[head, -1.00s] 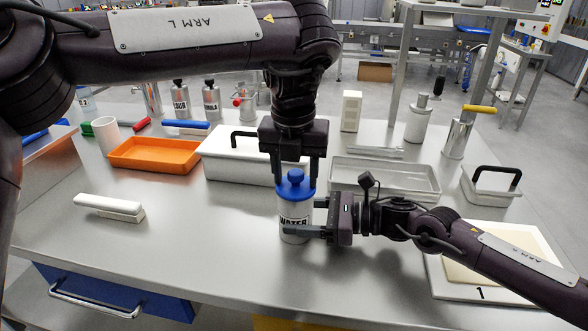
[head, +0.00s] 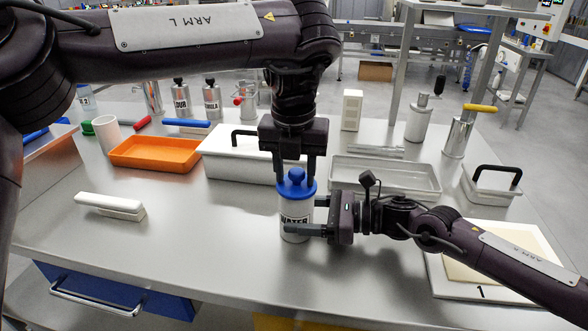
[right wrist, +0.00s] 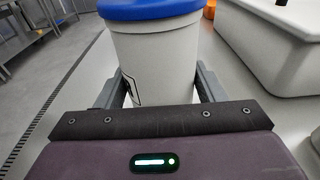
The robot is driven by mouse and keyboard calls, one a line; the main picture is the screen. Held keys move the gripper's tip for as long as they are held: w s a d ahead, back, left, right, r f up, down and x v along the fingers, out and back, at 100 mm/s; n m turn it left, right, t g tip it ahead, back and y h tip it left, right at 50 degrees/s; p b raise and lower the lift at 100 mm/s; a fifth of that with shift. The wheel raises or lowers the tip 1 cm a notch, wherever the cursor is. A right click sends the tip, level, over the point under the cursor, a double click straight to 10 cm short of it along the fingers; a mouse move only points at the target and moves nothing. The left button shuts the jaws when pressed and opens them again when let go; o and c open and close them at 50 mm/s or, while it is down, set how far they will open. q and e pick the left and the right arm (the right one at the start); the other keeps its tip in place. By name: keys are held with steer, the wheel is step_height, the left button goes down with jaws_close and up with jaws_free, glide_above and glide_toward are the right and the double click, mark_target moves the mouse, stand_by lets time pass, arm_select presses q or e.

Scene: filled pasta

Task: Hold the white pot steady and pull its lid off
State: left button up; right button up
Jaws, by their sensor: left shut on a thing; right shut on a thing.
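The white pot (head: 296,222), labelled WATER, stands upright on the steel table. Its blue lid (head: 297,189) with a round knob sits on top. In the right wrist view the lid (right wrist: 150,9) rests on the rim of the pot (right wrist: 155,62), with no gap that I can see. My left gripper (head: 297,172) points down from above and is shut on the lid's knob. My right gripper (head: 300,216) comes from the right and is shut on the pot's body, one finger on each side.
A white bin with a black handle (head: 222,165) stands close behind the pot, with an orange tray (head: 155,153) to its left. A grey tray (head: 395,183) lies behind my right gripper. A white block (head: 110,206) lies at left. The table front is clear.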

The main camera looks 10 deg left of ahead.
arm_select(q)
steer(key=shift+s+d+f, duration=0.15)
steer(key=shift+s+f, duration=0.05)
steer(key=shift+f, duration=0.5)
steer(key=shift+c, duration=0.4)
arm_select(e)
steer(key=shift+s+a+r, duration=0.3)
steer(key=shift+s, duration=0.05)
arm_select(q)
steer(key=shift+w+d+r, duration=0.1)
steer(key=shift+r, duration=0.1)
steer(key=shift+c, duration=1)
steer(key=shift+w+r, duration=0.15)
steer(key=shift+r, duration=0.45)
arm_select(e)
steer(key=shift+w+d+f, duration=0.15)
steer(key=shift+w+f, duration=0.05)
arm_select(q)
steer(key=shift+r, duration=0.65)
arm_select(e)
steer(key=shift+w+f, duration=0.1)
arm_select(q)
steer(key=shift+r, duration=2.1)
arm_select(e)
steer(key=shift+d+f, duration=0.15)
arm_select(q)
steer(key=shift+w, duration=0.1)
arm_select(e)
steer(key=o, duration=1)
steer(key=shift+w, duration=0.1)
